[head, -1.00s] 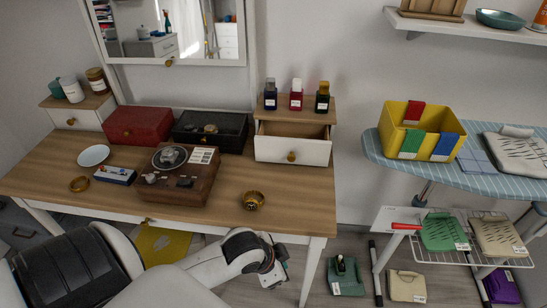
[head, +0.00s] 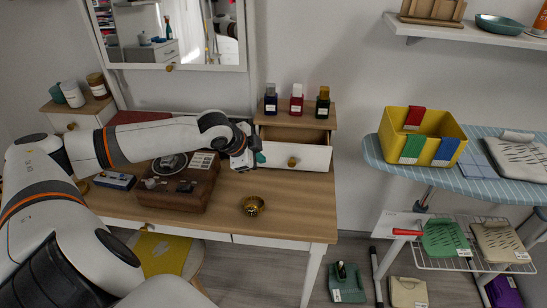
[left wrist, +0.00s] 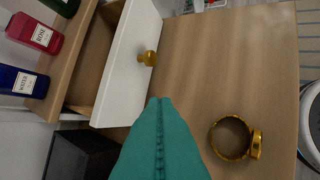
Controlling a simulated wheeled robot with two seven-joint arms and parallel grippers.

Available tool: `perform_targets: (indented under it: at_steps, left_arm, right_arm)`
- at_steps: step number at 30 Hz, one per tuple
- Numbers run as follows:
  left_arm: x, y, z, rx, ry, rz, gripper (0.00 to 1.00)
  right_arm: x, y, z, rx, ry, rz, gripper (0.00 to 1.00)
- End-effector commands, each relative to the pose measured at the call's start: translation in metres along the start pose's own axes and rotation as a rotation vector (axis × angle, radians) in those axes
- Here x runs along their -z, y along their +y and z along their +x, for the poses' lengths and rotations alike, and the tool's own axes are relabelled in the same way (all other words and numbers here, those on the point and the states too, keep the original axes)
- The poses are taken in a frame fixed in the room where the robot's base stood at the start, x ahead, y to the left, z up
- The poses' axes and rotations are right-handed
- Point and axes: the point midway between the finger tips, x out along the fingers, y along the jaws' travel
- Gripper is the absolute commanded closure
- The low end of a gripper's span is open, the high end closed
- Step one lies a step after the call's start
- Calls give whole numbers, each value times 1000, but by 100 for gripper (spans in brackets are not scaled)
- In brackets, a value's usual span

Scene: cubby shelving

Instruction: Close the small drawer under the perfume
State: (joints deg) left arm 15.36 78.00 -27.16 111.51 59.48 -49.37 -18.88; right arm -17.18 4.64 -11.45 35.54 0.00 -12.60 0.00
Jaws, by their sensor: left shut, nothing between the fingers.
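The small white drawer (head: 312,157) under the perfume bottles is pulled out, with its open top and wooden inside showing. Its front carries a brass knob (head: 292,162). Three perfume bottles, blue (head: 270,99), red (head: 296,100) and dark green (head: 322,102), stand on the wooden top above it. My left gripper (head: 259,158) is over the desk, just left of the drawer front. In the left wrist view its teal fingers (left wrist: 160,140) are together and empty, with the drawer front (left wrist: 128,62) and knob (left wrist: 149,58) ahead to the left. My right gripper is not in view.
A gold ring-shaped item (head: 253,205) lies on the desk in front of the drawer. A brown wooden box (head: 180,185) stands left of it. The desk's right front part (head: 305,210) is clear. An ironing board (head: 378,158) with a yellow bin (head: 441,126) stands right.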

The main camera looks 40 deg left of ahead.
Motion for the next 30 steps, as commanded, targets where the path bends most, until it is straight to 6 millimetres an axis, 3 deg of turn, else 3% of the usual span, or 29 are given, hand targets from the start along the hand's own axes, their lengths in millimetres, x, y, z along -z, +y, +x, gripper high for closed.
perform_targets:
  at_steps: [12, 19, 30]
  left_arm:
    - [-2, -1, 87, 3, -1, -4, 100]
    - [0, 28, 98, 1, 2, 0, 100]
    - [0, 34, 101, 2, 1, 1, 100]
  right_arm:
    - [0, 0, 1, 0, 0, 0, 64]
    - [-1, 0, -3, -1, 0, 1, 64]
    - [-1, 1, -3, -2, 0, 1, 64]
